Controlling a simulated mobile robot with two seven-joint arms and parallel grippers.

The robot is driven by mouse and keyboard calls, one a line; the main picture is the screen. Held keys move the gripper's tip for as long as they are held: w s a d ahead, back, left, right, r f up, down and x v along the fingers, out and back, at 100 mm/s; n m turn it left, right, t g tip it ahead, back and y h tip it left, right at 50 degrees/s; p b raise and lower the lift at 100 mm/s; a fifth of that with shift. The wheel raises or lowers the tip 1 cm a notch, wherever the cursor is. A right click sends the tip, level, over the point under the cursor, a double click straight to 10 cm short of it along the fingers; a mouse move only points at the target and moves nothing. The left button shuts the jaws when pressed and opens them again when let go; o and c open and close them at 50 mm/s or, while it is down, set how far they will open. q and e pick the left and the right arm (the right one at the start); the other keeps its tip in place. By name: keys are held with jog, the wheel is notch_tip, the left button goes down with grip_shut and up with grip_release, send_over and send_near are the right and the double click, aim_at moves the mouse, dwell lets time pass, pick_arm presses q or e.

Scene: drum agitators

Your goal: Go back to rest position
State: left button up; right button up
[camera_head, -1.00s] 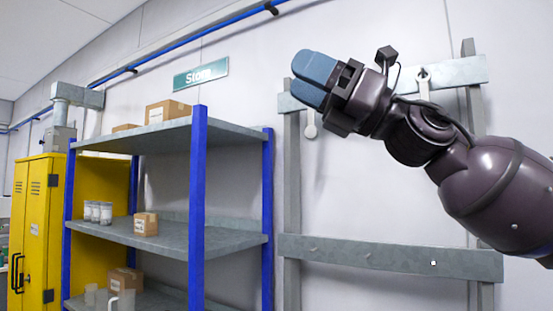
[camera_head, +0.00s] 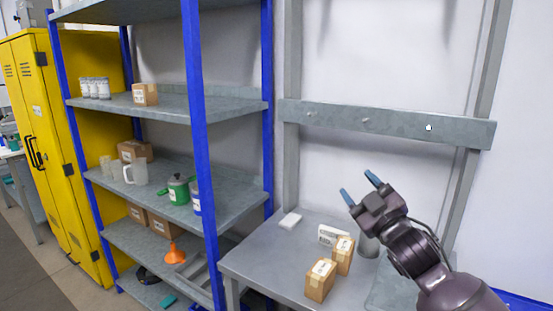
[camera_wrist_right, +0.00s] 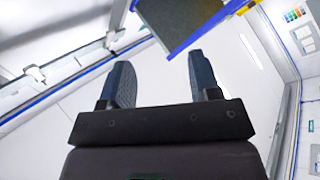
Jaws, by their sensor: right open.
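My right gripper (camera_head: 360,188) is at the right of the head view, above the grey workbench and in front of the wall frame. Its two blue fingers stand apart with nothing between them. The wrist view shows the same open gripper (camera_wrist_right: 158,85), its fingers spread and empty. My left gripper is in neither view.
A blue-posted shelf unit (camera_head: 197,150) holds boxes, a jug (camera_head: 137,172) and a green can (camera_head: 178,190). The workbench (camera_head: 262,262) carries two small cartons (camera_head: 320,280) and a white block (camera_head: 290,221). A yellow cabinet (camera_head: 50,150) stands left.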

jog(key=s+d+f+m+g+h, duration=0.1)
jog(key=s+d+f+m+h, duration=0.1)
jog(key=f, duration=0.5)
jog(key=s+d+f+m+g+h, duration=0.1)
jog(key=s+f+m, duration=0.15)
jog(key=f, duration=0.45)
jog(key=s+d+f+m+g+h, duration=0.2)
jog(key=s+d+f+m+g, duration=0.1)
jog(key=s+f, duration=1)
jog(key=s+d+f+m+g+h, duration=0.3)
jog(key=s+d+f, duration=0.1)
jog(key=s+f, duration=1)
jog(key=shift+f+m, duration=0.35)
jog(key=shift+f, duration=0.6)
